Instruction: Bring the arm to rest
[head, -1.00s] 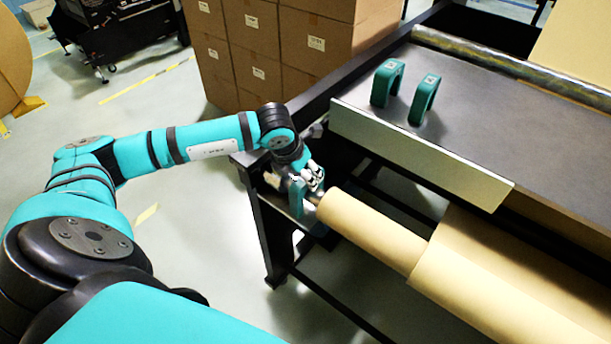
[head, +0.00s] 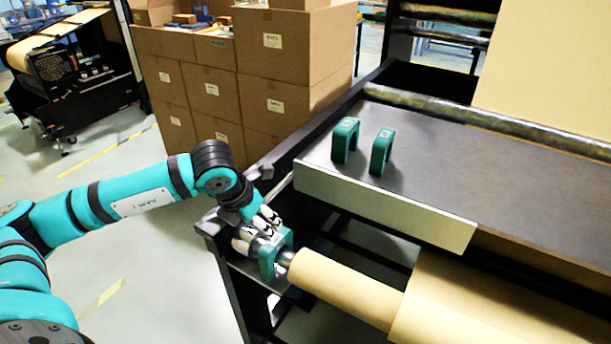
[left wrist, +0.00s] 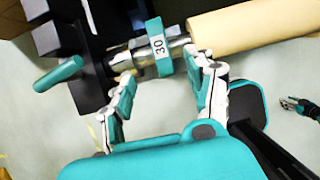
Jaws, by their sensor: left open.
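My left gripper (head: 262,228) is at the near end of the roll stand, beside a teal clamp (head: 274,262) on the metal shaft. In the left wrist view the open fingers (left wrist: 164,76) lie on either side of the clamp (left wrist: 158,48), which is marked 30. I see no grip on it; contact is unclear. The brown kraft roll (head: 345,288) is on the same shaft and also shows in the left wrist view (left wrist: 255,26). A small gripper-like part (left wrist: 298,106), probably my right gripper, shows at the right edge there, too small to read.
Two teal arch-shaped pieces (head: 345,141) stand on the dark table (head: 430,155) with a pale front plate (head: 380,208). Stacked cardboard boxes (head: 240,80) stand behind the stand. The floor (head: 150,260) around my left arm is clear.

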